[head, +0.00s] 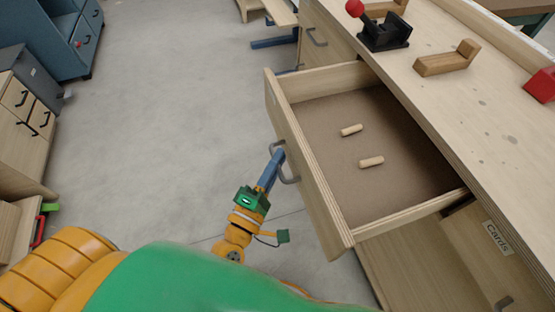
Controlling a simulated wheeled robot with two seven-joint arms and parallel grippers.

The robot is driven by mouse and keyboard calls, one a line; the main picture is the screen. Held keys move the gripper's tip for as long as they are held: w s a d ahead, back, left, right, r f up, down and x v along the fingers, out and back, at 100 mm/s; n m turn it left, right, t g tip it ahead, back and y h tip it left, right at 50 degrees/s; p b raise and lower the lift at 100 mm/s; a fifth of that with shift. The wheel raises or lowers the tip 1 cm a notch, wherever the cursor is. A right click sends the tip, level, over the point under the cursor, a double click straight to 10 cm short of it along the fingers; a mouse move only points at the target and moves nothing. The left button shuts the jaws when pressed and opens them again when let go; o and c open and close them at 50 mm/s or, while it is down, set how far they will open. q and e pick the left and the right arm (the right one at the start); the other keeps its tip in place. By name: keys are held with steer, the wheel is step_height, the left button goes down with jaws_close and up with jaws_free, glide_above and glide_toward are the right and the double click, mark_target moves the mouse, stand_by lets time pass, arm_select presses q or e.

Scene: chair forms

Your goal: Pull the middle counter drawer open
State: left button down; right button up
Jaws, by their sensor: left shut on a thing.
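The counter drawer (316,192) stands well out from the wooden counter (447,101), its inside in view. Two small wooden dowels lie on its brown floor, one farther back (351,130) and one nearer (371,162). A grey bow handle (290,180) is on its front panel. My left gripper (278,156) is at this handle with its blue fingers, shut on it; the exact contact is small in view. My right gripper is not in view.
Another drawer front with a handle (317,38) is farther along the counter. A black clamp (384,33), a wooden block (447,59) and a red block (541,85) stand on top. A "Cards" label (497,238) marks the nearer section. Grey floor at left is clear.

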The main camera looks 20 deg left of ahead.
arm_select(q)
steer(key=c, duration=0.9)
jaws_free()
steer(key=s+a+f+b, duration=0.1)
steer(key=s, duration=0.6)
